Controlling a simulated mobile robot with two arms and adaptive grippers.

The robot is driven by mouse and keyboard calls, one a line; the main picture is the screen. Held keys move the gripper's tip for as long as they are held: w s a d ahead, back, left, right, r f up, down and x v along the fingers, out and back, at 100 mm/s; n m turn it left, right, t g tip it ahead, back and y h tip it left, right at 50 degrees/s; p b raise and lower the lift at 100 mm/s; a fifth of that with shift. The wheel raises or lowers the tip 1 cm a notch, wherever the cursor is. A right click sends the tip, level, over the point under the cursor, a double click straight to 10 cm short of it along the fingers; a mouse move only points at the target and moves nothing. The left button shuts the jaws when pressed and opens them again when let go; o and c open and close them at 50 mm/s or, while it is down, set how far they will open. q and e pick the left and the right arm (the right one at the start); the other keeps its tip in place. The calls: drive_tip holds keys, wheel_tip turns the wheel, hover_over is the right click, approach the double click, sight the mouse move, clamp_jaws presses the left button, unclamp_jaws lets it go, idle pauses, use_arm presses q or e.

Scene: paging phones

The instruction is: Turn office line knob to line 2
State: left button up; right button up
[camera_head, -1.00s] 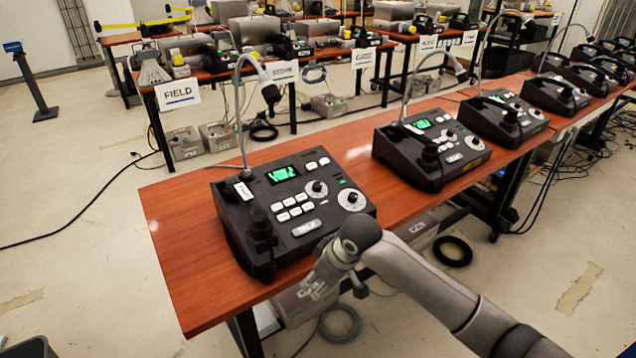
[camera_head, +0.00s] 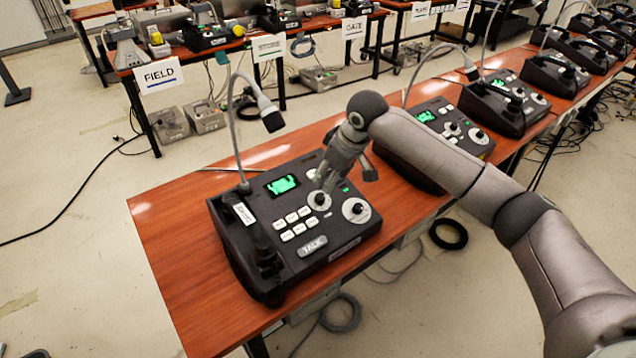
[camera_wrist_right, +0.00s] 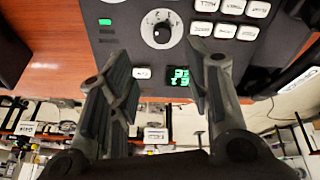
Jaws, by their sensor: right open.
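The nearest paging phone is a dark console (camera_head: 343,243) with a lit green display (camera_head: 283,185), white buttons and two round knobs. The upper knob (camera_head: 318,200) is partly overlapped by my right gripper (camera_head: 342,172). The lower knob (camera_head: 356,210) is clear of the fingers. In the right wrist view, one knob (camera_wrist_right: 162,32) with a white scale ring lies beyond the open fingertips of my right gripper (camera_wrist_right: 160,50), between their lines and apart from them. The display also shows there (camera_wrist_right: 181,77). The scale markings are too small to read. My left gripper is not in view.
A gooseneck microphone (camera_head: 270,117) rises from the console's back left, and a handset (camera_head: 262,240) lies along its left side. A second console (camera_head: 440,140) stands to the right, behind my right arm. The wooden table (camera_head: 170,240) is bare at the left.

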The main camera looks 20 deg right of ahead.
sight(321, 196)
drive_tip(key=x, duration=0.9)
drive_tip(key=shift+s+a+f+p, duration=0.15)
drive_tip(key=shift+f+p, duration=0.15)
drive_tip(key=shift+f, duration=0.05)
clamp_jaws()
